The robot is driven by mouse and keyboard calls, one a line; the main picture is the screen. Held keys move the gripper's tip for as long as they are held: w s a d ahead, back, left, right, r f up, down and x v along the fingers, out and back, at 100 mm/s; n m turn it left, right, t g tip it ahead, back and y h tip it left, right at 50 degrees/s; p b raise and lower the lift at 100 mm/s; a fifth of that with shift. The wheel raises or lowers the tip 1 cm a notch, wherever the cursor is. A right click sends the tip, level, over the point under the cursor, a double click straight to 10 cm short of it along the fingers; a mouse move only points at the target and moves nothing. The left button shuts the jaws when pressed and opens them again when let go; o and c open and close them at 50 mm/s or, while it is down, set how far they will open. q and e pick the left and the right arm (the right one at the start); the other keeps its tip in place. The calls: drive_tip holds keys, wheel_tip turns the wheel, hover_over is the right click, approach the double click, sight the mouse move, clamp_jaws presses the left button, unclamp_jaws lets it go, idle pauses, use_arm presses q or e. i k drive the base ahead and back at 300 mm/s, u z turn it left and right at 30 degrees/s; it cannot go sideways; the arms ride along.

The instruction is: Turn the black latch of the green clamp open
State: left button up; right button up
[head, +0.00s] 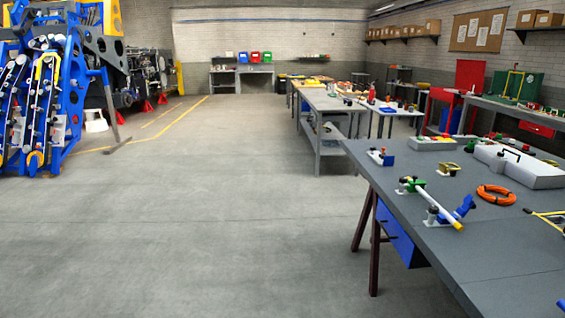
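A small green clamp (416,185) stands on the grey workbench (385,188) at the right, near the bench's left edge. A white rod with a yellow end (445,212) slants from it toward the lower right. A small dark part shows at the clamp, but it is too small to tell whether it is the black latch or how it is turned. Neither of my grippers shows in the head view.
A blue clamp-like part (463,208), an orange ring (496,195), a white case (518,166) and a yellow piece (448,168) lie around the green clamp. A blue drawer (398,235) hangs under the bench. The floor (200,220) left of it is clear.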

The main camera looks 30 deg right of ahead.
sight(404, 180)
drive_tip(key=z, duration=0.25)
drive_tip(key=i, duration=1.8)
drive_tip(key=z, duration=0.75)
drive_tip(key=i, duration=1.05)
drive_tip(key=z, duration=2)
drive_tip(key=i, duration=1)
drive_tip(key=z, duration=0.9)
